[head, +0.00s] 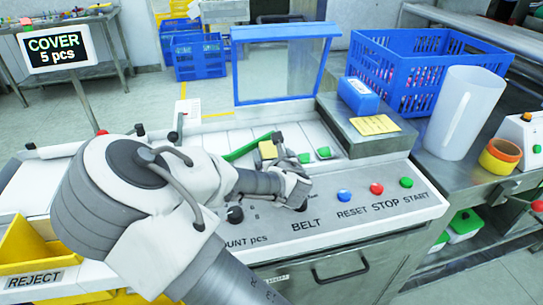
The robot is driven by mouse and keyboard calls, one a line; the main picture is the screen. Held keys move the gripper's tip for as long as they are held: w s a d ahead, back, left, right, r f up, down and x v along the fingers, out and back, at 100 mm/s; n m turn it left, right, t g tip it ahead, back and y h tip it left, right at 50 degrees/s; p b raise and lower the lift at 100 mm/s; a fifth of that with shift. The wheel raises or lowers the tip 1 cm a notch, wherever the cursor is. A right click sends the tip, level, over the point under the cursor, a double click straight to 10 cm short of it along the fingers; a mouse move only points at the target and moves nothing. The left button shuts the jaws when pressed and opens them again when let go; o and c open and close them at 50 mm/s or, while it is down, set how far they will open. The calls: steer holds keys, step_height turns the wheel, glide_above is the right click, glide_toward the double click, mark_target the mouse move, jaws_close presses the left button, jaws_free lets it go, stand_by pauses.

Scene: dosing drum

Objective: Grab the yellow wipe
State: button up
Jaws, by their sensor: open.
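My wrist and gripper body hide part of this area, so I cannot tell whether the fingers touch the piece. A flat yellow sheet (376,125) with faint lines lies on the grey metal box to the right, apart from my gripper.
Small green pieces (323,152) lie on the belt. A blue pack (358,95) sits on the metal box, with a blue crate (420,75) and a clear cylinder (466,110) to the right. A raised clear cover (280,68) stands behind the belt. Buttons (376,188) line the front panel.

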steer(key=c, duration=1.2)
steer(key=shift+c, duration=0.2)
